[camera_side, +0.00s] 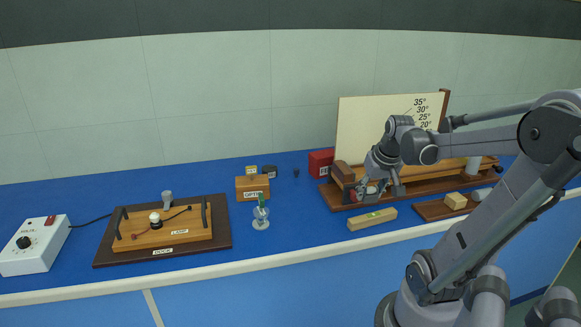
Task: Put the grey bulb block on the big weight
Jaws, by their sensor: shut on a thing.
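My gripper (375,191) points down at the left end of the long wooden bench with the tall cream scale board. It is shut on a small grey piece with a reddish part, which looks like the grey bulb block (371,188); the fingers hide much of it. I cannot tell whether it touches the bench. A light grey cylinder (473,165), which may be the big weight, stands upright toward the right end of the bench, apart from my gripper and partly behind my arm.
The cream scale board (375,125) rises behind my gripper. A wooden bar (372,219) lies in front. A red box (321,162) and a glass holder (261,217) stand left.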

